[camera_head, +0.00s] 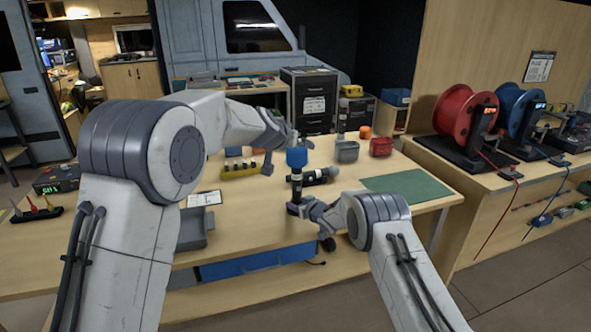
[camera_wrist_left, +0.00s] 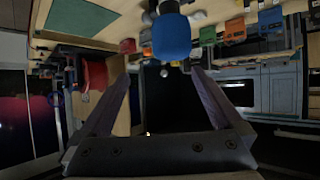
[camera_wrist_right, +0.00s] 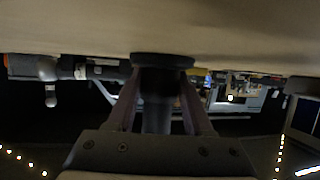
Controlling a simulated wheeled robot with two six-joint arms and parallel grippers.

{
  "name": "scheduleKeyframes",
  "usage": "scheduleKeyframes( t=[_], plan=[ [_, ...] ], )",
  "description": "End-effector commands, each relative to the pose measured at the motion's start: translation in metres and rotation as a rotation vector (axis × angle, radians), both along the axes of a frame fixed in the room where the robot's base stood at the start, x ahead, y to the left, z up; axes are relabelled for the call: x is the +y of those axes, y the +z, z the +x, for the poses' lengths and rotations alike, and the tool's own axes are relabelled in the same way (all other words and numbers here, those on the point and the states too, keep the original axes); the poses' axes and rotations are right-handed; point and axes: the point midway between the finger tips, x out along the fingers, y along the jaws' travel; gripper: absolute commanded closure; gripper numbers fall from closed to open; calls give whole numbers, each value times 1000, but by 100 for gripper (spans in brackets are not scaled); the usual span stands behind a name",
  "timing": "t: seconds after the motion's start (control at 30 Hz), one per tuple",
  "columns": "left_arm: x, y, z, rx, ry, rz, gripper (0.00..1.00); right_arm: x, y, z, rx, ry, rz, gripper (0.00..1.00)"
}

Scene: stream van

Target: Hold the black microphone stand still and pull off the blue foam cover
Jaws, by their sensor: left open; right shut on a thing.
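The black microphone stand (camera_head: 296,190) stands upright on the table, with the blue foam cover (camera_head: 297,157) on top. My right gripper (camera_head: 300,207) is shut on the stand low down. In the right wrist view the stand's dark post (camera_wrist_right: 157,105) is between the fingers, with its round base (camera_wrist_right: 162,60) against the tabletop. My left gripper (camera_head: 283,140) is open and empty, just left of and slightly above the foam cover in the head view. In the left wrist view the cover (camera_wrist_left: 172,38) appears beyond the fingertips, not between them.
A dark cylindrical object (camera_head: 318,176) lies right of the stand. A grey bin (camera_head: 347,151), a red bin (camera_head: 381,147) and a yellow holder (camera_head: 242,171) stand farther back. A green mat (camera_head: 407,187) lies at right. A grey tray (camera_head: 192,230) is at the front left.

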Motion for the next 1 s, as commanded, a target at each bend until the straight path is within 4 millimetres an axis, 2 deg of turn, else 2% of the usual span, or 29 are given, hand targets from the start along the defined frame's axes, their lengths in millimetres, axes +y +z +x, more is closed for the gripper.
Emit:
scheduleKeyframes(
  t=[0.03,0.13,0.4,0.5,0.67,1.0],
  plan=[
    [-8,-6,-4,-19,33,-10,0,-1,-2,-1,3,-1,-2,100],
    [-13,-15,-12,-62,114,-22,0,-1,-2,-1,3,-1,-2,100],
    [-5,-31,-31,-130,276,-8,0,-1,-2,-1,5,-1,-2,100],
    [-3,-34,-31,-138,297,-3,0,-1,-3,-1,5,-1,-2,100],
    [-3,-41,-15,-139,302,-2,0,-1,-3,-1,6,-1,-2,100],
    [-6,-66,45,-140,301,-4,0,-1,-3,-1,6,-1,-2,100]
  ],
)
